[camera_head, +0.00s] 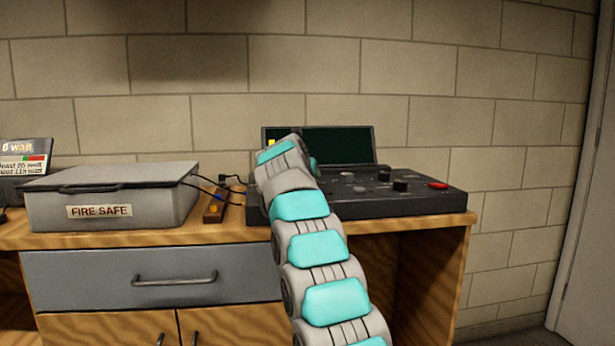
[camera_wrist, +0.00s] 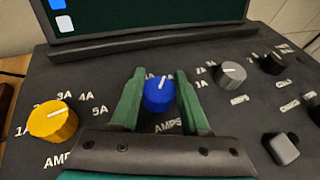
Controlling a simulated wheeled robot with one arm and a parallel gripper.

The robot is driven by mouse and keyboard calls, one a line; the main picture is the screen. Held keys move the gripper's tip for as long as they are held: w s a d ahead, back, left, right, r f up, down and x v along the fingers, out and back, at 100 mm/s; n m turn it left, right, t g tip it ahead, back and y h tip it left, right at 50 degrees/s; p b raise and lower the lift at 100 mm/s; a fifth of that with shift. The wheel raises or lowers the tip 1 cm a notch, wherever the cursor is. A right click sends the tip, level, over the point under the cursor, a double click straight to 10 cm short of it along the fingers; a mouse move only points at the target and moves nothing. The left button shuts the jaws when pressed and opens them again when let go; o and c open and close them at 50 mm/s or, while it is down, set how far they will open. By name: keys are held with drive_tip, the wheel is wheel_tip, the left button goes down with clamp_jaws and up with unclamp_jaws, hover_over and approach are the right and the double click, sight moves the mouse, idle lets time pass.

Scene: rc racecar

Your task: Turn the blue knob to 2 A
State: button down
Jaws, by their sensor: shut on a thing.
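The blue knob (camera_wrist: 159,94) sits on the dark control panel (camera_wrist: 110,75) in the wrist view. Its white pointer line points up and slightly right. My gripper (camera_wrist: 160,76) has its green fingers on both sides of the knob and is shut on it. The scale marks around the knob are mostly covered by the fingers. "AMPS" is printed below the knob.
A yellow knob (camera_wrist: 52,122) with an amp scale is at the left, and a grey knob (camera_wrist: 230,74) at the right. A black knob (camera_wrist: 273,63) and a grey switch (camera_wrist: 282,149) are farther right. A screen (camera_head: 340,146) stands behind. A grey fire safe (camera_head: 110,197) is left.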

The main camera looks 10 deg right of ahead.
drive_tip(key=shift+s+d+r, duration=0.15)
drive_tip(key=shift+d+r, duration=0.05)
drive_tip(key=shift+r, duration=0.4)
drive_tip(key=shift+f+n+y, duration=0.35)
drive_tip(key=shift+n+y, duration=0.05)
drive_tip(key=shift+y, duration=0.2)
drive_tip(key=shift+a+f+n+y+p, duration=0.1)
drive_tip(key=shift+f+n+y+p, duration=0.2)
drive_tip(key=shift+f+n+y, duration=0.25)
drive_tip(key=shift+f+n+t+y, duration=0.15)
drive_tip(key=shift+n+t+y, duration=0.05)
drive_tip(key=shift+n+y, duration=0.45)
drive_tip(key=shift+f+n+t+y, duration=0.2)
drive_tip(key=shift+n+y, duration=0.2)
drive_tip(key=shift+y, duration=0.3)
drive_tip(key=c, duration=0.8)
unclamp_jaws()
drive_tip(key=o, duration=0.4)
drive_tip(key=shift+r, duration=0.2)
drive_tip(key=shift+s+a+r, duration=0.1)
